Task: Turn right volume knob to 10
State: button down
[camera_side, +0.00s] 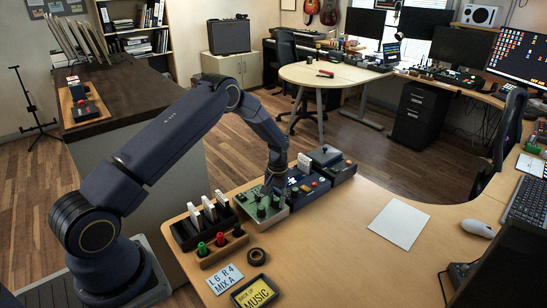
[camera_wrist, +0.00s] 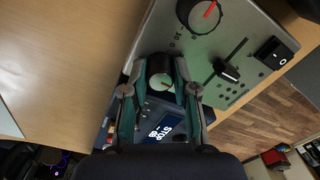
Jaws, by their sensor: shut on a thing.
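A silver-grey control panel (camera_wrist: 215,85) fills the upper middle of the wrist view. It is the pale box (camera_side: 258,222) under my arm in the side view. A round black knob (camera_wrist: 160,72) with a small red mark sits between my gripper's fingertips (camera_wrist: 160,80). My gripper is shut on this knob, with one finger on each side. A second black knob (camera_wrist: 201,14) with a red pointer stands apart from it on the same panel. Small printed marks lie around the knobs, too small to read surely. In the side view, my gripper (camera_side: 275,190) partly hides the panel's top.
The panel also has a black slider (camera_wrist: 228,71) and a black rocker switch (camera_wrist: 273,53). A dark blue box (camera_side: 306,190) stands close beside it, and a rack of white cards (camera_side: 205,215) on the other side. The desk in front (camera_side: 330,250) is clear.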

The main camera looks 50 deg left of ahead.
jog(key=m, duration=0.3)
jog(key=shift+m, duration=0.4)
jog(key=m, duration=0.4)
jog(key=shift+m, duration=0.3)
jog(key=m, duration=0.4)
jog(key=shift+m, duration=2.1)
jog(key=c, duration=0.9)
grip_release()
